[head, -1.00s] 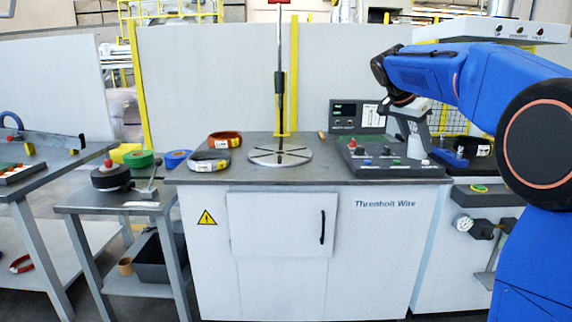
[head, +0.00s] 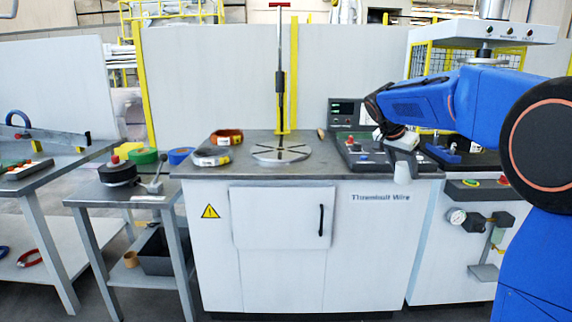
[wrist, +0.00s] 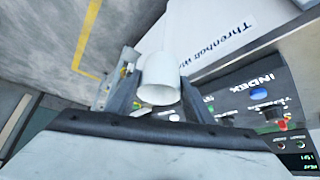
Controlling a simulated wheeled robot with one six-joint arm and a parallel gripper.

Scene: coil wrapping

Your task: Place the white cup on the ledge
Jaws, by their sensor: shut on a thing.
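The white cup (wrist: 158,80) is between the fingers of my gripper (wrist: 150,98) in the wrist view, with its open end toward the camera. My gripper is shut on it. In the head view, the small pale cup (head: 402,173) hangs below my gripper (head: 403,155), in front of the right part of the workbench's front edge. The cup looks clear of the bench. I cannot tell which surface is the ledge.
The control panel (head: 362,156) with buttons is close behind my gripper. A round slotted plate (head: 281,153) with an upright post stands mid-bench, with wrapped coils (head: 211,157) to its left. A pressure gauge (head: 456,217) sticks out at the right.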

